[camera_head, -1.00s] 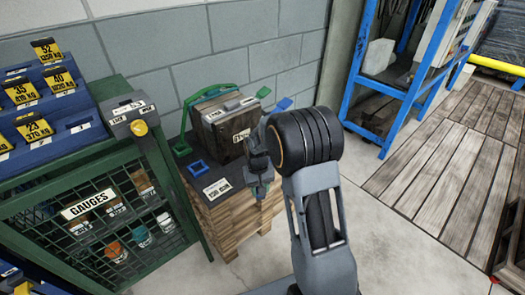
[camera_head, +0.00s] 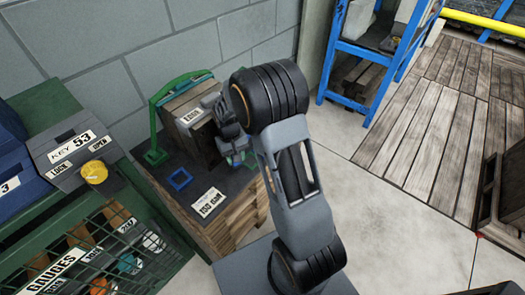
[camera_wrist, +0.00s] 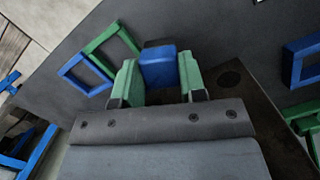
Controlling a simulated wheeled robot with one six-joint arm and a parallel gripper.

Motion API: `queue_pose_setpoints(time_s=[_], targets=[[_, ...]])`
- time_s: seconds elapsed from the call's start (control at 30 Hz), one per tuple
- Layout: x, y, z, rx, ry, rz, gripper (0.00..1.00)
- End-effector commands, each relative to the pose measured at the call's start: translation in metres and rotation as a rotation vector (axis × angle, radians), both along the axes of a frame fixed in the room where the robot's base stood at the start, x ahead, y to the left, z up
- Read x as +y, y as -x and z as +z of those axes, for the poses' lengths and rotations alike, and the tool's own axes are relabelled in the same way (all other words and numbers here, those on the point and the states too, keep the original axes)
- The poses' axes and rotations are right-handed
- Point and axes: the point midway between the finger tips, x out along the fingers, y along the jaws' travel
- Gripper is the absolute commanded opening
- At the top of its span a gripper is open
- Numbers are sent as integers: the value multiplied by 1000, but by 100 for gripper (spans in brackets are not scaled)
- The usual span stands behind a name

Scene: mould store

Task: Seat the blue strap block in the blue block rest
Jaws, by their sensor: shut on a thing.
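The blue strap block (camera_wrist: 158,68) is between the green-padded fingers of my gripper (camera_wrist: 157,82) in the wrist view. My gripper is shut on it. In the head view, my gripper (camera_head: 235,155) is over the right part of the dark bench top, in front of the wooden mould, and the block is mostly hidden. A small blue square frame, seemingly the blue block rest (camera_head: 180,179), lies on the dark top left of my gripper. It appears empty. A blue frame (camera_wrist: 301,62) shows at the right edge of the wrist view. The block is apart from it.
A white label plate (camera_head: 208,203) lies in front. The key box (camera_head: 80,158) and gauge cage stand left. More blue (camera_wrist: 84,80) and green (camera_wrist: 112,50) frames show at left in the wrist view.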

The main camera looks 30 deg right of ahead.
Motion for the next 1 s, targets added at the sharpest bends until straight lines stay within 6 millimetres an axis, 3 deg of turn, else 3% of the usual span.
queue_pose_setpoints(time_s=[0.03,0.17,1.0], targets=[[3,-10,5,-36,-2,2,17],[3,-10,11,-37,-3,4,17],[4,-10,104,-41,-5,4,17]])
